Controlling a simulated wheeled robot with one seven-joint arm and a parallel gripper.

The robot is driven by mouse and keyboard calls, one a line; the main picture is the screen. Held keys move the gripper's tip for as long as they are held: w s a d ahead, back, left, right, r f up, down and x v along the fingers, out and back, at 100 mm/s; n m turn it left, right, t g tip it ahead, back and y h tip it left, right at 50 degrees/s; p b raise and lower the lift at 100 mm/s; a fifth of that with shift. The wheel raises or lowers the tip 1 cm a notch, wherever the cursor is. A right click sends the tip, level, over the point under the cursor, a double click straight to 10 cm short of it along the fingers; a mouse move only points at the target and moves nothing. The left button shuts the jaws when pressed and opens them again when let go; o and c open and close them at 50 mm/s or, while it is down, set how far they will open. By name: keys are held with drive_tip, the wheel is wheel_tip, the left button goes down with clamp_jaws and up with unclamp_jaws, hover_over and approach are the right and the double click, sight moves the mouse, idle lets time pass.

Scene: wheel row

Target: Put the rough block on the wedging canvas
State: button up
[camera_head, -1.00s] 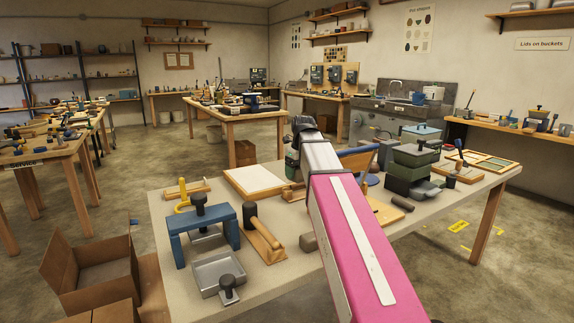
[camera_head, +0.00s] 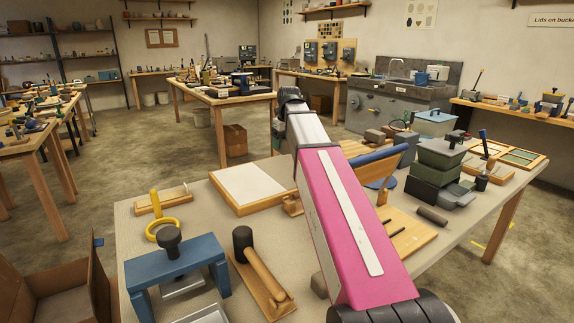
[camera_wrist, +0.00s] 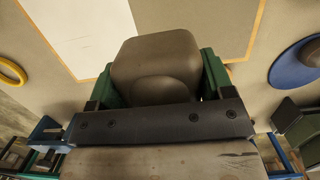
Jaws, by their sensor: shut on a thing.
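The rough block (camera_wrist: 158,62) is a grey-brown lump with rounded edges. My gripper (camera_wrist: 160,84) is shut on it, with green fingers at both sides. The wedging canvas (camera_head: 249,184) is a white sheet in a thin wooden frame, lying flat on the table left of my arm. It also shows in the wrist view (camera_wrist: 90,35), behind the block and partly hidden by it. The block appears held above, overlapping the canvas's near edge in that view. In the head view my arm hides most of the gripper and block.
A blue stand (camera_head: 178,270), a yellow ring (camera_head: 163,230) and a wooden mallet-like tool (camera_head: 262,270) stand on the near left of the table (camera_head: 140,222).

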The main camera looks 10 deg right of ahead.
drive_tip(key=w+f, duration=0.2)
drive_tip(key=w, duration=0.1)
drive_tip(key=w+d+f, duration=0.1)
drive_tip(key=w+f, duration=0.1)
drive_tip(key=w, duration=0.2)
drive_tip(key=w+f, duration=0.2)
drive_tip(key=w, duration=0.2)
drive_tip(key=shift+w+d+f, duration=0.15)
drive_tip(key=shift+d+f, duration=0.1)
drive_tip(key=shift+f, duration=2.15)
drive_tip(key=shift+f, duration=0.1)
drive_tip(key=o, duration=1.4)
drive_tip(key=r, duration=0.4)
drive_tip(key=s+r, duration=0.1)
drive_tip(key=r, duration=0.7)
drive_tip(key=shift+s+d, duration=0.35)
